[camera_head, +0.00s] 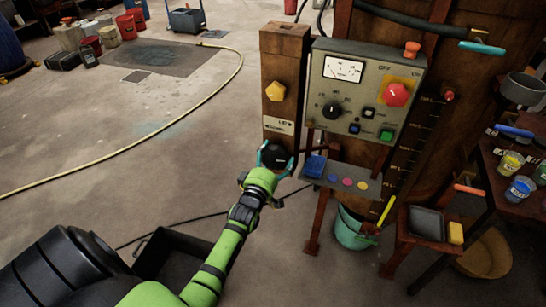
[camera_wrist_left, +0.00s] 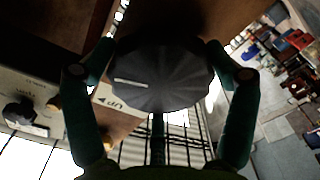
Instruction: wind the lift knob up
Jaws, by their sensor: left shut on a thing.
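The lift knob (camera_head: 274,155) is a dark, round, ribbed knob low on a brown wooden post (camera_head: 283,57), just below a white label (camera_head: 279,127) with arrows and the word UP. In the left wrist view the knob (camera_wrist_left: 160,76) fills the middle, with a pale line mark on its left side. My left gripper (camera_head: 274,158) is at the knob, its two teal fingers on either side of it. In the left wrist view the left gripper (camera_wrist_left: 158,72) is shut around the knob's rim. My right gripper is not seen.
A control panel (camera_head: 362,62) with a gauge, a black dial, a red knob and a green button stands right of the post. A small shelf (camera_head: 340,180) with coloured discs juts out at right.

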